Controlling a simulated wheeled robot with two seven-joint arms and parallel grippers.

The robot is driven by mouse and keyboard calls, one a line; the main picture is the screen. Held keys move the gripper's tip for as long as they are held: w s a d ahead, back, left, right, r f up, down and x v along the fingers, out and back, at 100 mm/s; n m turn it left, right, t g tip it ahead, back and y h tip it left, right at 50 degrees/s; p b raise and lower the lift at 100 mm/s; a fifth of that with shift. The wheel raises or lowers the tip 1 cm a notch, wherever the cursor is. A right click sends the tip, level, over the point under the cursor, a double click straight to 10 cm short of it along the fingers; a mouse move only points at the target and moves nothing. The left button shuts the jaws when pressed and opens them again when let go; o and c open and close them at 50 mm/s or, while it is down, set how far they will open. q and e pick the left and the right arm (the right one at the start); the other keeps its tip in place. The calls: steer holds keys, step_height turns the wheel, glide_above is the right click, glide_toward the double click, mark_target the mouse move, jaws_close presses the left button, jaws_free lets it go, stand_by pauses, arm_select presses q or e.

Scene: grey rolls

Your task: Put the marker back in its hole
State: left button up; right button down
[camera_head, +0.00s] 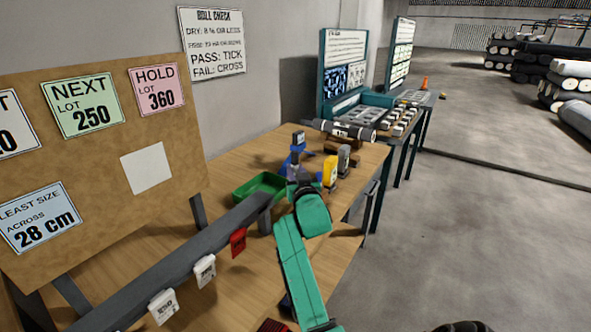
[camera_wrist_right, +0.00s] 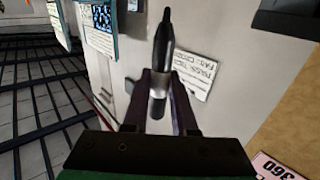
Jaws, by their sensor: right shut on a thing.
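My right gripper (camera_head: 294,168) is over the wooden table, near the green tray, at the end of my green arm. In the right wrist view its two dark fingers (camera_wrist_right: 160,105) are shut on the marker (camera_wrist_right: 162,55). The marker has a dark pointed end and a silvery band, and it stands lengthwise between the fingers with its point beyond them. A blue stand (camera_head: 285,166) shows just behind the gripper, partly covered by it. I cannot make out the hole in either view. My left gripper is not in view.
A green tray (camera_head: 261,187) lies left of the gripper; a yellow device (camera_head: 330,170) and a grey one (camera_head: 344,158) stand to its right. A grey rail with tags (camera_head: 175,262) crosses the front left, below a notice board (camera_head: 100,170).

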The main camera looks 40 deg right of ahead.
arm_select(q)
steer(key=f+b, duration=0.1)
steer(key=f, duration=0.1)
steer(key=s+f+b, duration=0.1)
steer(key=b, duration=0.1)
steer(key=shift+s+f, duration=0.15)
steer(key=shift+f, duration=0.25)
arm_select(e)
step_height(320, 180, down, 8)
steer(key=y, duration=0.1)
steer(key=shift+r+n+t, duration=0.25)
steer(key=shift+n+t, duration=0.05)
steer(key=shift+n, duration=0.1)
arm_select(q)
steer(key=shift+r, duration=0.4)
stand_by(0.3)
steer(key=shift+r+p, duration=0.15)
steer(key=shift+p, duration=0.25)
arm_select(e)
steer(key=shift+f, duration=0.1)
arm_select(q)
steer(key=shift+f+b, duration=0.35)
arm_select(e)
steer(key=shift+f, duration=0.3)
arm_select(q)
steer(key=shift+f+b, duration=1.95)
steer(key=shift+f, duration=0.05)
arm_select(e)
steer(key=shift+f, duration=2.8)
